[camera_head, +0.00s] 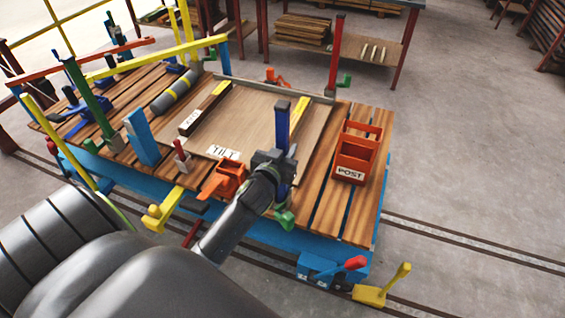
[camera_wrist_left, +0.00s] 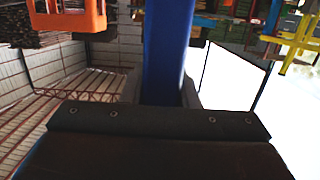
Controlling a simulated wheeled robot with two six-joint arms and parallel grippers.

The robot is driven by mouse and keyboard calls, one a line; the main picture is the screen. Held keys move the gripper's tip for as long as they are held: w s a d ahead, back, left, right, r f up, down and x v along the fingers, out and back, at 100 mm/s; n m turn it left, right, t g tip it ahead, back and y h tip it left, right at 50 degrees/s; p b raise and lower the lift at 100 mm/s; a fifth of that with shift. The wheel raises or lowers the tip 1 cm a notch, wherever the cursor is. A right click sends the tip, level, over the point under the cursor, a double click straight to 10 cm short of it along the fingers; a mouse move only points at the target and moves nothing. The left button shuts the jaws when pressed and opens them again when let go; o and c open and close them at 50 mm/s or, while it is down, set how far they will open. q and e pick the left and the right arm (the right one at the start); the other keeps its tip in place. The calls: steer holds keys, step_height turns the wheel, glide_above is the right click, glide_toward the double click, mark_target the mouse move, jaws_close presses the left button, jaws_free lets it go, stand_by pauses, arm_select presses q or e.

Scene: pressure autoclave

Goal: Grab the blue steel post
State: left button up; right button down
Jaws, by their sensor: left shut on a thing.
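The blue steel post (camera_head: 282,124) stands upright near the front edge of the wooden deck, with a green piece (camera_head: 285,218) at its foot. My left gripper (camera_head: 276,162) is shut on the post at about mid-height. In the left wrist view the blue post (camera_wrist_left: 167,50) runs upright between the fingers of my left gripper (camera_wrist_left: 165,92). The arm hides part of the post's surroundings. An orange-red holder labelled POST (camera_head: 350,174) stands on the deck to the right; an orange box also shows in the left wrist view (camera_wrist_left: 68,18). My right gripper is not in view.
A wooden tray labelled TILT (camera_head: 240,110) lies behind the gripper. An orange bracket (camera_head: 222,182) stands close left of my arm. A red post (camera_head: 335,55) rises at the tray's back right corner. The floor to the right (camera_head: 470,150) is clear.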

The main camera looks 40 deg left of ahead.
arm_select(q)
steer(key=shift+r, duration=0.15)
jaws_close()
steer(key=shift+r, duration=0.35)
step_height(320, 180, up, 9)
steer(key=shift+r, duration=0.1)
stand_by(0.6)
